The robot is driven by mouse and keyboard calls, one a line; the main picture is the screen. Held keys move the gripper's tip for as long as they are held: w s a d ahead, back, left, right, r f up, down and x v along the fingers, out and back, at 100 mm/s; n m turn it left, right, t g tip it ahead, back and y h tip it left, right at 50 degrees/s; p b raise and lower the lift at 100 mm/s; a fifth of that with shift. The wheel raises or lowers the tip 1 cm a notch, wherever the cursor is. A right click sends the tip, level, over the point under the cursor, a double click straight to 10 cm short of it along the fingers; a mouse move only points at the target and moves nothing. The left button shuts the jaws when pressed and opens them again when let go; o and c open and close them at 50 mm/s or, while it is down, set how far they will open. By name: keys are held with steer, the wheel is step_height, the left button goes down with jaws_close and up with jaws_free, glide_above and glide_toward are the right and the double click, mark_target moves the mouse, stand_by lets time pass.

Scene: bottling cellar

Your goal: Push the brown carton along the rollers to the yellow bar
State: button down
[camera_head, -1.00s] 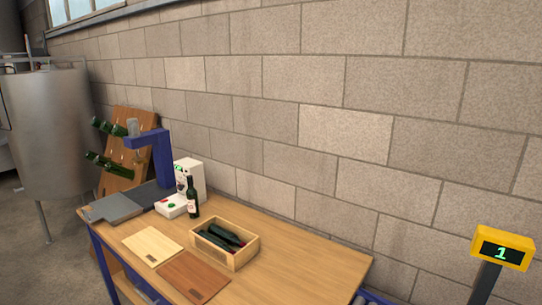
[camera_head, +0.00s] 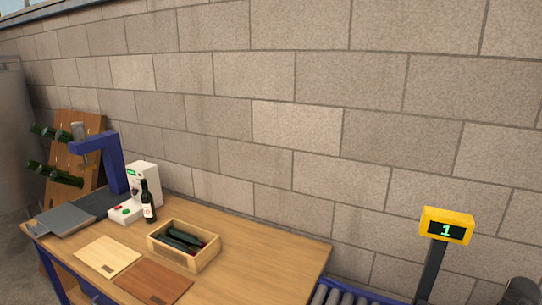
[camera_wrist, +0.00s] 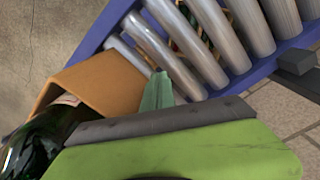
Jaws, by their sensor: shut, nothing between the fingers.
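In the wrist view, an open brown box, which looks like the carton (camera_wrist: 112,78), is at the left. A dark green bottle (camera_wrist: 38,140) shows at its open side. The metal rollers (camera_wrist: 185,50) and their blue rail cross the top of that view. My gripper (camera_wrist: 157,92) is shut and empty; its narrow teal tip shows just right of the box, beyond its lime-green and grey body. Whether the tip touches the box I cannot tell. In the head view only an end of the rollers (camera_head: 337,295) shows. I see no yellow bar in either view.
In the head view, a wooden table (camera_head: 255,265) carries a bottle crate (camera_head: 185,262), two boards, a bottle (camera_head: 148,203) and a white machine (camera_head: 145,180). A block wall closes the back.

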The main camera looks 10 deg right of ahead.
steer(key=shift+s+d, duration=0.7)
steer(key=shift+d, duration=0.2)
steer(key=shift+s+d, duration=0.65)
steer(key=shift+d, duration=0.25)
steer(key=shift+a, duration=0.1)
steer(key=shift+w+a, duration=0.4)
steer(key=shift+a, duration=0.05)
steer(key=shift+s+a, duration=0.6)
steer(key=shift+s, duration=0.2)
steer(key=shift+s+a, duration=0.55)
steer(key=shift+s, duration=0.25)
steer(key=shift+d, duration=0.1)
steer(key=shift+s+d, duration=0.35)
steer(key=shift+d, duration=0.2)
